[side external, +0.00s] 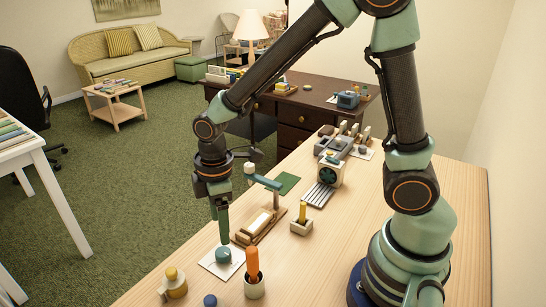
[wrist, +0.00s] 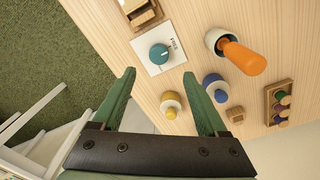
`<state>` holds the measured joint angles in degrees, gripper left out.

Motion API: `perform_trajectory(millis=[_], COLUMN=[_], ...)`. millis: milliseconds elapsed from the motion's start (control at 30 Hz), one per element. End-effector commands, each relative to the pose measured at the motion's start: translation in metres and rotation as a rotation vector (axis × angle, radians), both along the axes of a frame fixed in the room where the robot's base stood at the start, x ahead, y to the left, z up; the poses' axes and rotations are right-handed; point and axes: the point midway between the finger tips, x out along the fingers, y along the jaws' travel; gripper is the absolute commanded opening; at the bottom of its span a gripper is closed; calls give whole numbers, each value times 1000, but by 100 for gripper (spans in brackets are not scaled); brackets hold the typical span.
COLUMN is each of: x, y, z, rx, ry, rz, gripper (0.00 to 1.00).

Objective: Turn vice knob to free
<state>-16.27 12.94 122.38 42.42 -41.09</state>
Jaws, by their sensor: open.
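A teal round knob (wrist: 159,54) with a pale pointer mark sits on a white plate (wrist: 174,60) with small dark lettering on its right side. The lettering seems to read "FREE", but it is small. In the side view the knob (side external: 223,254) lies on its plate near the table's left edge. My gripper (wrist: 158,77) is open and empty, pointing down. In the wrist view the knob shows between and just beyond the two green fingertips. In the side view my gripper (side external: 222,236) hangs over the knob; its fingers partly overlap it, and contact cannot be told.
A cup with an orange handle (side external: 253,265) stands right of the knob. A yellow-topped knob (side external: 174,282) and a blue-topped one (side external: 210,300) stand nearer the camera. A wooden holder (side external: 258,226) stands behind. A grey machine with a dark round face (side external: 330,171) is farther back.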

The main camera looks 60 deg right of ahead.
Motion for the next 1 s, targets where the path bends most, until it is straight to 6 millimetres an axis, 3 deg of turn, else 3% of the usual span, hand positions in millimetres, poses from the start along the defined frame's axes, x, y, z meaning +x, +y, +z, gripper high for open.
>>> perform_trajectory(millis=[233, 767, 1000], x=[-1, -2, -12], y=[0, -4, -36], z=[32, 44, 89], rx=[1, 6, 60], ry=[-3, -16, -142], rz=[1, -31, -314], gripper=[76, 76, 76])
